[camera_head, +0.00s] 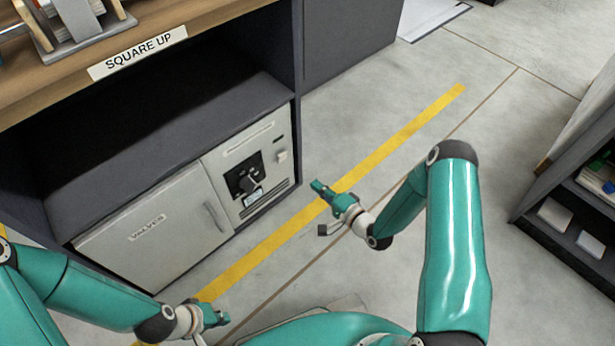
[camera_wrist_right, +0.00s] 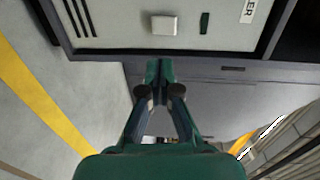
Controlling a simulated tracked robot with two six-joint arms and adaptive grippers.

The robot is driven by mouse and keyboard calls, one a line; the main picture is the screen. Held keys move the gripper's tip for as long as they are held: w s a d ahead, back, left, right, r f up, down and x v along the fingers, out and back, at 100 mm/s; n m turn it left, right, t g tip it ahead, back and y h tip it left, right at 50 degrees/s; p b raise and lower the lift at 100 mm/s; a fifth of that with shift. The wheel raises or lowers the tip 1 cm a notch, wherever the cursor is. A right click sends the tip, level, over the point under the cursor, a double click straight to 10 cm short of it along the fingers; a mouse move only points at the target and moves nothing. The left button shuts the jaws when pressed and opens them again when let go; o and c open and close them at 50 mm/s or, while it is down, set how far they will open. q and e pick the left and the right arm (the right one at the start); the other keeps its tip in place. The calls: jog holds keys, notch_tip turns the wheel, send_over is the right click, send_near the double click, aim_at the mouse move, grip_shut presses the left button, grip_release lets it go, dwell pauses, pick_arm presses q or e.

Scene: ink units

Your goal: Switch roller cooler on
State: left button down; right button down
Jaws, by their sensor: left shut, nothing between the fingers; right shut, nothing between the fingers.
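A light grey control panel (camera_head: 232,168) sits low in the dark cabinet, right of a door (camera_head: 150,236) labelled VALVES. A pale square button (camera_head: 282,156) is at the panel's right side, with a small dark window (camera_head: 278,140) by it. In the right wrist view the button (camera_wrist_right: 164,25) and a dark green window (camera_wrist_right: 204,23) lie beyond my fingertips, near a cut-off label ending in "LER" (camera_wrist_right: 248,10). My right gripper (camera_head: 318,187) is shut and empty, right of the panel and apart from it. My left gripper (camera_head: 217,318) is shut and empty, in front of the VALVES door.
A black rotary switch (camera_head: 245,182) is on the panel's dark plate. A wooden top (camera_head: 200,20) with a SQUARE UP label (camera_head: 137,52) overhangs the cabinet. A dark shelf unit (camera_head: 560,200) stands at right. The floor between, with a yellow line (camera_head: 400,132), is clear.

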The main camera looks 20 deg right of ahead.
aim_at(283, 157)
jog(key=b+x, duration=0.1)
jog(key=x, duration=0.3)
jog(key=b+x, duration=0.1)
jog(key=x, duration=0.2)
jog(key=b+x, duration=0.1)
jog(key=x, duration=0.3)
jog(key=shift+w+a+r+b, duration=0.15)
jog(key=shift+w+r+b, duration=0.15)
jog(key=shift+b, duration=0.05)
jog(key=shift+w+a+r, duration=0.2)
jog(key=shift+w, duration=0.4)
